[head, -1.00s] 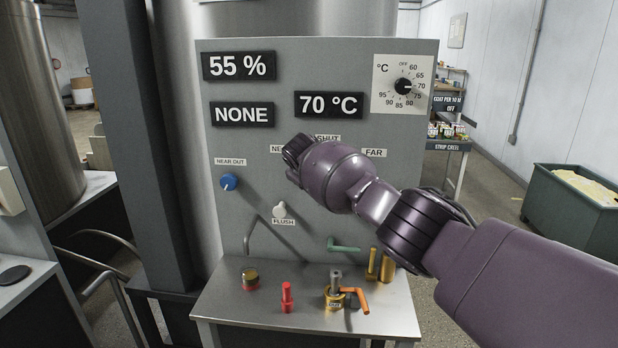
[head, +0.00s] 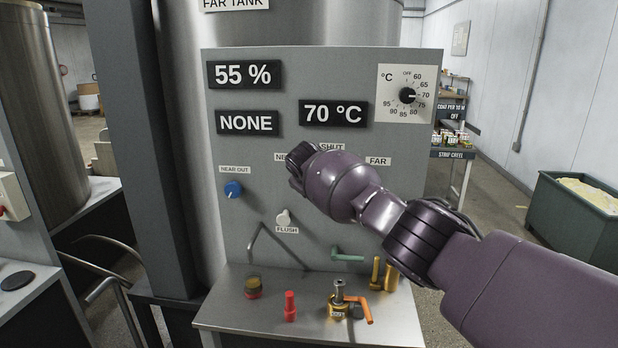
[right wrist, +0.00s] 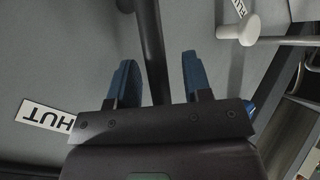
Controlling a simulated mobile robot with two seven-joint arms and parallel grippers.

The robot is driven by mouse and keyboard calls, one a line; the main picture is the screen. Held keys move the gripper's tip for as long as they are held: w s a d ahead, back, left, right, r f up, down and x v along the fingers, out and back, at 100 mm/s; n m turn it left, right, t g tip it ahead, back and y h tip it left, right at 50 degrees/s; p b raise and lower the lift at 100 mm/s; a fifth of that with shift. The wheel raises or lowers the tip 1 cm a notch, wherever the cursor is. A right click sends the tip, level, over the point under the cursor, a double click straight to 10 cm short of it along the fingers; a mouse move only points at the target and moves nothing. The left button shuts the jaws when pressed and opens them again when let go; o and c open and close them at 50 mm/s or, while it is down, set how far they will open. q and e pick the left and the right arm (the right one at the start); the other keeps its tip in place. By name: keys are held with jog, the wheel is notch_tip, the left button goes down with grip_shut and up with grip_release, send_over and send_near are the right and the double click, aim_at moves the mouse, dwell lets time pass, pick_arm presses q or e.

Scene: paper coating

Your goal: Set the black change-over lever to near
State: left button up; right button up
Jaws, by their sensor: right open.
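In the right wrist view a dark bar, which looks like the black change-over lever (right wrist: 150,30), runs down from the top edge between the blue fingers of my right gripper (right wrist: 159,62). The fingers are apart, with a gap on each side of the bar. In the head view my right wrist covers the lever and the fingers. The partly covered NEAR label (head: 280,157) is left of the wrist, the SHUT label (head: 332,147) above it and the FAR label (head: 378,161) to its right. The lever's exact setting cannot be told. My left gripper is not in view.
The grey panel (head: 225,150) carries a blue knob (head: 233,189), a white FLUSH knob (head: 284,217), displays and a temperature dial (head: 407,95).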

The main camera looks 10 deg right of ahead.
jog(key=p+v, duration=0.2)
jog(key=v, duration=0.8)
jog(key=shift+s, duration=0.15)
jog(key=shift+r, duration=0.15)
